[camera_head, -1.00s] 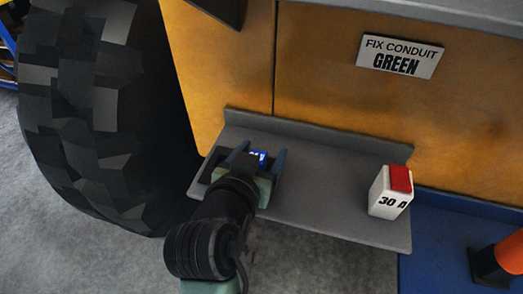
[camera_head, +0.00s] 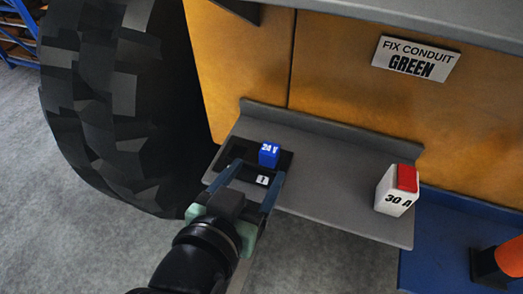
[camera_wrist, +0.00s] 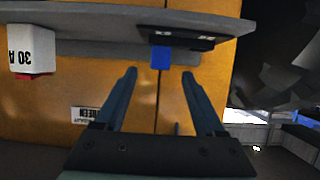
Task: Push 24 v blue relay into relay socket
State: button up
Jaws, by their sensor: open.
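The blue relay (camera_head: 269,154), marked 24 V, stands upright on the dark relay socket (camera_head: 284,163) on the grey shelf. A white mark shows on the socket in front of it. I cannot tell how deep the relay sits. In the wrist view the relay (camera_wrist: 161,57) hangs upside down in the picture below the dark socket (camera_wrist: 186,42), beyond the fingers. My gripper (camera_head: 253,182) is open and empty, on the near side of the relay and apart from it. In the wrist view its two fingers (camera_wrist: 159,75) are spread wide.
A white block with a red top (camera_head: 398,189), marked 30 A, stands at the right of the grey shelf (camera_head: 330,200). A raised lip runs along the shelf's back. A large black tyre (camera_head: 110,110) is at left.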

jog(key=shift+p+v, duration=1.05)
jog(key=shift+p, duration=0.15)
